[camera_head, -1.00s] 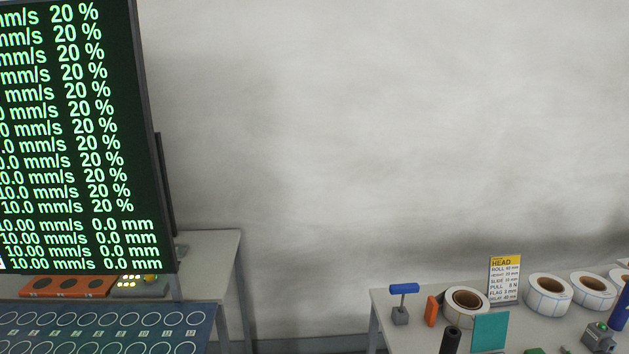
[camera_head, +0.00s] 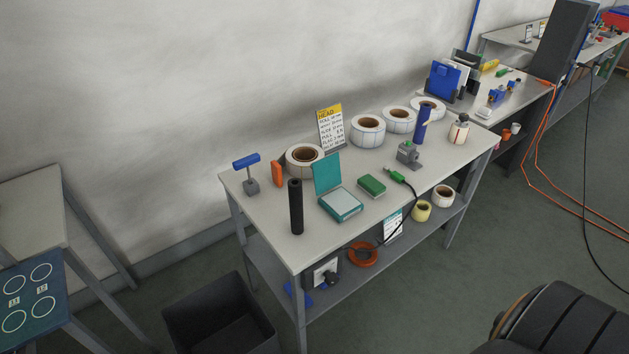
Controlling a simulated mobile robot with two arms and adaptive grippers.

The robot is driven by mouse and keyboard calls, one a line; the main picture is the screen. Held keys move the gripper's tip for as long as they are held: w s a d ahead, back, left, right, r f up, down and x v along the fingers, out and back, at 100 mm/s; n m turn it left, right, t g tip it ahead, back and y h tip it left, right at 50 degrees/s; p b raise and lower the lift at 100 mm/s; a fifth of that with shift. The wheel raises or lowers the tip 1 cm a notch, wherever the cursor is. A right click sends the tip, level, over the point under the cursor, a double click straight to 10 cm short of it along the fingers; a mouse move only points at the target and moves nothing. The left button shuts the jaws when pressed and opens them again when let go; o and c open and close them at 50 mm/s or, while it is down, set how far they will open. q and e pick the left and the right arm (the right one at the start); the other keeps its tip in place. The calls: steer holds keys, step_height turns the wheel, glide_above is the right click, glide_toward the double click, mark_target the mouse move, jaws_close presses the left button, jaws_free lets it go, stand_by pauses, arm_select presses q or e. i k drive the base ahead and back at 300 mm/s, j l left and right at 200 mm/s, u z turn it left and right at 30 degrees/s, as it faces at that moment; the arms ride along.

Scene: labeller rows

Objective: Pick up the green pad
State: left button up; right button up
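A small green block (camera_head: 372,185), which looks like the green pad, lies on the middle of the grey table. It is to the right of a teal case (camera_head: 340,205) with its lid standing open, and to the left of a green-handled tool on a black cable (camera_head: 397,176). Nothing covers the green pad. Neither of my grippers is in view.
The table (camera_head: 261,213) also holds a black cylinder (camera_head: 296,207), label rolls (camera_head: 368,131), a sign card (camera_head: 331,127), a blue T-handle (camera_head: 246,160) and a blue cylinder (camera_head: 421,125). A black bin (camera_head: 222,318) stands on the floor at front left.

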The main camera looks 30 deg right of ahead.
mark_target(368, 183)
steer(key=z, duration=1.4)
